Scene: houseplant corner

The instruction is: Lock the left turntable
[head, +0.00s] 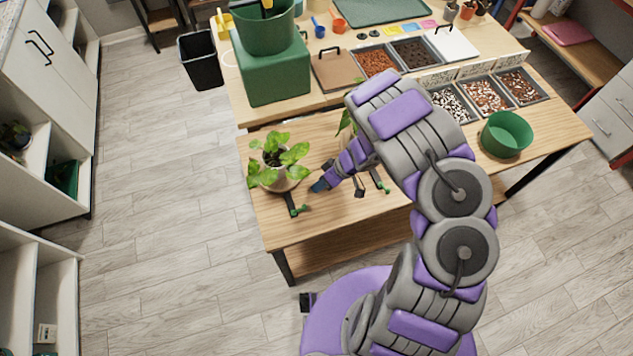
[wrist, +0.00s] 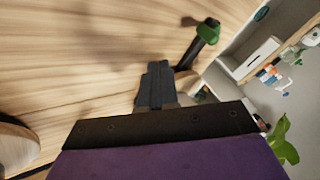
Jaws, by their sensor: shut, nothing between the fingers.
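The left turntable carries a leafy plant in a pale pot (head: 281,178) at the left end of the wooden table; the pot and leaves hide most of the turntable. A dark lever with a green end (head: 293,208) sticks out in front of it. My gripper (head: 319,186) is shut and empty, just right of the pot and a little above the table, apart from the lever. In the wrist view, my gripper's dark fingers (wrist: 155,84) are together, and a black lever with a green tip (wrist: 208,31) lies beyond them to the right. I cannot tell whether it is locked.
A second lever with a green end (head: 382,184) lies right of my gripper, its plant mostly hidden by my arm. A green bowl (head: 506,134) stands at the table's right. Soil trays (head: 486,97) and a green block (head: 271,72) are behind.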

